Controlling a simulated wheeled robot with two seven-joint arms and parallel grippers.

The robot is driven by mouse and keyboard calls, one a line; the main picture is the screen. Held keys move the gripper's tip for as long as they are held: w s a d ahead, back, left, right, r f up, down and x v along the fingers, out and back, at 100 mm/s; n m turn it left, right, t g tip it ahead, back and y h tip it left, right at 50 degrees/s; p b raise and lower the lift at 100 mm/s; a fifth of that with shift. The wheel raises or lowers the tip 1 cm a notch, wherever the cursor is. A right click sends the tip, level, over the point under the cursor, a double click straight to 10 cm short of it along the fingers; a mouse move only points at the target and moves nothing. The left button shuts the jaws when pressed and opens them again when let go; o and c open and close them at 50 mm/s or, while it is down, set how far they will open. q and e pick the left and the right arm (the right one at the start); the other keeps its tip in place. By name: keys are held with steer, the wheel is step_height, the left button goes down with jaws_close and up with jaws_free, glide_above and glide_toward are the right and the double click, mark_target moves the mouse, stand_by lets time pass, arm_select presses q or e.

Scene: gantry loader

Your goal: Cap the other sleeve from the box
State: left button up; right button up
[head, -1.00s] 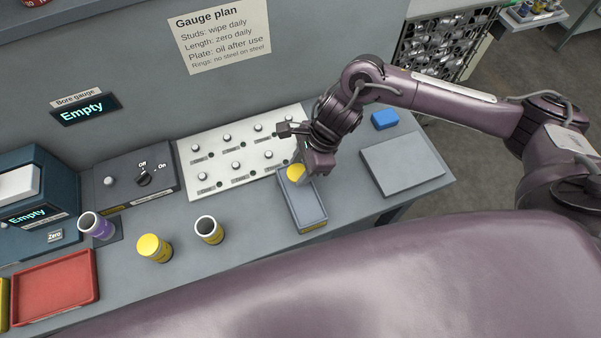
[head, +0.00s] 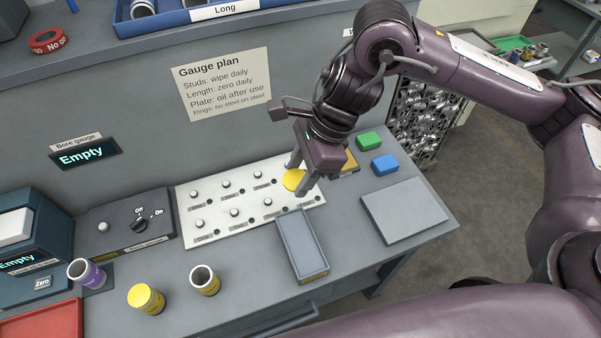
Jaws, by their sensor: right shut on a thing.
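My right gripper (head: 299,178) is shut on a yellow cap (head: 293,180) and holds it above the stud plate, behind the box. The grey box (head: 297,246) lies on the bench below and in front of the gripper; its inside looks dark grey, with no cap visible in it. A steel sleeve with a yellow band and an open top (head: 205,280) stands upright left of the box. To its left stands another sleeve with a yellow cap on top (head: 146,299). My left gripper is not in view.
A white plate with several studs (head: 240,208) lies behind the box. A purple-banded sleeve (head: 86,273) stands at the left by the switch box (head: 123,222). A grey slab (head: 404,209), a blue block (head: 384,164) and a green block (head: 369,141) lie at the right.

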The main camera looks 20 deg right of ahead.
mark_target(301, 177)
steer(key=shift+r+p, duration=2.05)
steer(key=shift+r, duration=0.25)
steer(key=shift+f, duration=0.15)
